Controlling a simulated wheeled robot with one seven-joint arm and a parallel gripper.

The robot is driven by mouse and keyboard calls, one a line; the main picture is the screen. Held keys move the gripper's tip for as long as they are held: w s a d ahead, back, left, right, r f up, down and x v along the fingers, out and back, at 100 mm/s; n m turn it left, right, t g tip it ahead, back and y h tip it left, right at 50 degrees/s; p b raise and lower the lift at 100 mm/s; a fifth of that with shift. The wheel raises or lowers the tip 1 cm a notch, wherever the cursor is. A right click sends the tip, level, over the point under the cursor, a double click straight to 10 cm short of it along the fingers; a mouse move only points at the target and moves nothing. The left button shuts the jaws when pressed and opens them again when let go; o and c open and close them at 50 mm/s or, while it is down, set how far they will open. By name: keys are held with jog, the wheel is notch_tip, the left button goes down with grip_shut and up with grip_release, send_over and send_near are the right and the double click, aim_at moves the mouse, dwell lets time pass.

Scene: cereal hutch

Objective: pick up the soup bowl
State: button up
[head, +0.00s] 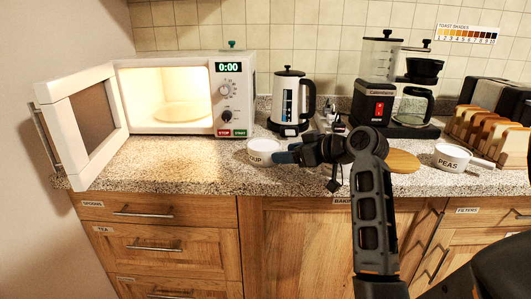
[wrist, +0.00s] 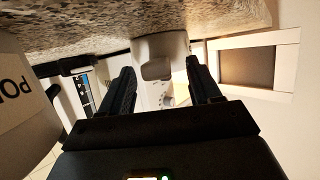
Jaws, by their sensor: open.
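The soup bowl (head: 263,150) is a small white bowl near the middle of the counter, in front of the microwave's right side. Its label is partly hidden; only "UP" reads. My gripper (head: 284,157) is just right of it in the head view, low over the counter. In the wrist view, which looks upside down, the white bowl (wrist: 160,45) shows between and beyond the fingertips, with a greyish part facing me. My gripper (wrist: 160,70) is open, one finger on each side of the line to the bowl. I cannot tell whether either finger touches it.
The white microwave (head: 235,92) stands open and lit, its door (head: 90,120) swung left. A kettle (head: 290,100) is behind my gripper. A coffee maker (head: 385,105), a round wooden board (head: 403,161) and a peas bowl (head: 453,156) are right. A white "PO" container (wrist: 18,95) is close in the wrist view.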

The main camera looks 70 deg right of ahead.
jog(key=shift+w+d+f, duration=0.15)
jog(key=shift+w+f, duration=0.05)
jog(key=shift+w, duration=0.25)
grip_shut()
dwell(0.3)
